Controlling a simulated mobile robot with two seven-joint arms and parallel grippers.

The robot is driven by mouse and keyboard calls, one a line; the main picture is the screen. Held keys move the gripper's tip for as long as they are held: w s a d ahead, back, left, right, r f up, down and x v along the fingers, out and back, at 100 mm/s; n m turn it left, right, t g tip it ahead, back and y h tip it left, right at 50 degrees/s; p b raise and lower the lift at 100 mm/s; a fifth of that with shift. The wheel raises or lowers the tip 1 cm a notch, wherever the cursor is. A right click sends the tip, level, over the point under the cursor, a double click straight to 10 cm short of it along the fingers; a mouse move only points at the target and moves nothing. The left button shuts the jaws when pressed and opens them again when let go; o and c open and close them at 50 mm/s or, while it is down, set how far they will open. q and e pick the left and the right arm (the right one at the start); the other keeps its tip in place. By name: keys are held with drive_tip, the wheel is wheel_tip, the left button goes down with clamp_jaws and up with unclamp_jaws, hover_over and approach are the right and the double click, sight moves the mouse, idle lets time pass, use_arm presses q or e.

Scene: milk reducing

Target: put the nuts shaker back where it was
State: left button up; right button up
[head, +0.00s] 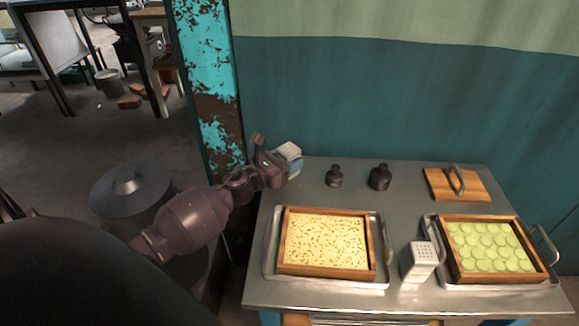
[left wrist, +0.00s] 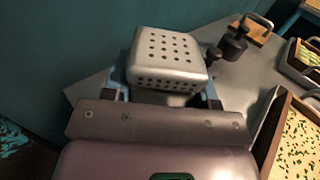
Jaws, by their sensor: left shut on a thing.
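My left gripper (head: 283,168) is at the back left corner of the metal table. It is shut on a silver shaker with a perforated top (head: 289,151), which I take to be the nuts shaker. In the left wrist view the shaker (left wrist: 167,60) sits between the fingers of the gripper (left wrist: 165,98). I cannot tell whether its base touches the table. A second perforated shaker (head: 419,261) stands upright between the two trays. My right gripper is not in view.
A wooden-framed tray with speckled pale filling (head: 282,262) and one with green slices (head: 452,268) are on the table (head: 300,298). Two dark weights (head: 334,178) (head: 380,179) and a handled wooden board (head: 440,190) stand behind. A teal post (head: 205,70) rises left of the table.

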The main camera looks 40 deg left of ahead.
use_arm(q)
wheel_tip(320, 180, down, 2)
drive_tip(key=shift+f, duration=0.25)
drive_tip(key=shift+r, duration=0.15)
drive_tip(key=shift+f+b, duration=0.3)
drive_tip(key=shift+b, duration=0.15)
drive_tip(key=o, duration=1)
drive_tip(key=shift+r, duration=0.1)
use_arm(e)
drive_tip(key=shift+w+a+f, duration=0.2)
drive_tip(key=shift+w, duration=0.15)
use_arm(q)
drive_tip(key=shift+r, duration=0.15)
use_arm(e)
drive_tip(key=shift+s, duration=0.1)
